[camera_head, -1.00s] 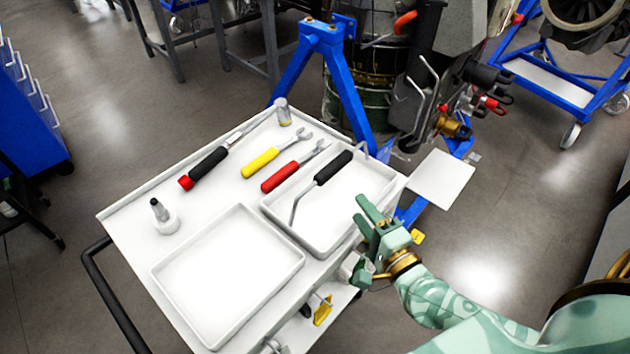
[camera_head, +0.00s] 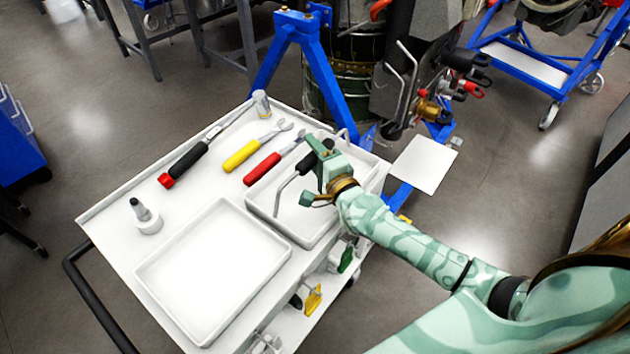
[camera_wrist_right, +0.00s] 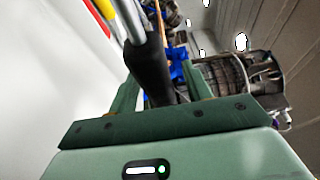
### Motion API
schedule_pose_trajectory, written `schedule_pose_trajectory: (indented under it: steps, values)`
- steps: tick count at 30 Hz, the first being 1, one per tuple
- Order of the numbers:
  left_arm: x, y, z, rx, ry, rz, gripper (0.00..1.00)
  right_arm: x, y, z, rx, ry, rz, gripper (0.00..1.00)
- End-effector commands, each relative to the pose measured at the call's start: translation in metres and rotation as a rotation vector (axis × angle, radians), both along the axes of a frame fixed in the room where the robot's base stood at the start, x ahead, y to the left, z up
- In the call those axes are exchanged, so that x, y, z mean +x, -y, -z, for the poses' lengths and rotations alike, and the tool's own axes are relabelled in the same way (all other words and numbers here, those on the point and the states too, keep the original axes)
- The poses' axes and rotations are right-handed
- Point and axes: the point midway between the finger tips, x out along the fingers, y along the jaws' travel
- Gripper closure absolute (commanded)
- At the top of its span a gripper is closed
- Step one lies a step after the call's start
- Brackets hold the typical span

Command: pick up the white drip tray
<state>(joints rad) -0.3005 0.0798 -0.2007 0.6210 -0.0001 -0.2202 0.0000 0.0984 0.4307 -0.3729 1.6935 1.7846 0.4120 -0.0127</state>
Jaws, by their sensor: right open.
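Two shallow white trays sit on the white cart top. The nearer, larger tray (camera_head: 215,265) is empty. The other tray (camera_head: 262,200) holds a bent metal tool (camera_head: 282,192) with a black handle. I cannot tell which is the drip tray. My right gripper (camera_head: 310,172) is open above the tray with the tool, over its handle, hiding part of it. In the right wrist view the black handle (camera_wrist_right: 150,68) shows between the two open fingers; contact cannot be told. My left gripper is not in view.
A red-and-black tool (camera_head: 185,163), yellow wrench (camera_head: 242,155) and red wrench (camera_head: 263,168) lie along the back of the cart. A blue stand (camera_head: 318,68) and flat white plate (camera_head: 424,164) are beyond the cart.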

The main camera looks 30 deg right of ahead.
Motion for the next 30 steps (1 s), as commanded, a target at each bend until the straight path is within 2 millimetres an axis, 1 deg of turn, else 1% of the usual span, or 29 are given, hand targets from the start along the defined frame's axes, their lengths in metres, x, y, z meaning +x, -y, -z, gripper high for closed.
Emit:
schedule_pose_trajectory:
  steps: [1,3,9,10,11,12,15,25,30]
  values:
    - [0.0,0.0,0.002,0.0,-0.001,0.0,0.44,0.005,-0.001,0.001,0.0,0.001,-0.001,0.51]
    - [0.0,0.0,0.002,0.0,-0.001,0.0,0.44,0.009,-0.001,0.001,0.001,0.0,-0.001,0.51]
    - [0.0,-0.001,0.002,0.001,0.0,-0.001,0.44,0.01,-0.001,0.0,0.001,0.0,-0.001,0.51]
    - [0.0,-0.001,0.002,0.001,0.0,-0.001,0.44,0.01,-0.001,0.0,0.001,0.0,-0.001,0.56]
    - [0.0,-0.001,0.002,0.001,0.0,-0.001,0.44,0.01,-0.001,0.0,0.0,0.0,-0.001,0.65]
    - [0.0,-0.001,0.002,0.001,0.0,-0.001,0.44,0.01,-0.001,0.0,0.0,0.0,-0.001,0.76]
    - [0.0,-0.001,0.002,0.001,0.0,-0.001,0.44,0.01,-0.001,0.0,0.0,0.0,-0.001,1.0]
    - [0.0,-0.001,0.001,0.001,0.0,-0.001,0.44,0.01,0.0,-0.002,0.0,0.002,-0.001,1.0]
    - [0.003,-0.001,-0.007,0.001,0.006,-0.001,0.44,0.01,0.0,-0.013,-0.002,0.004,0.0,1.0]
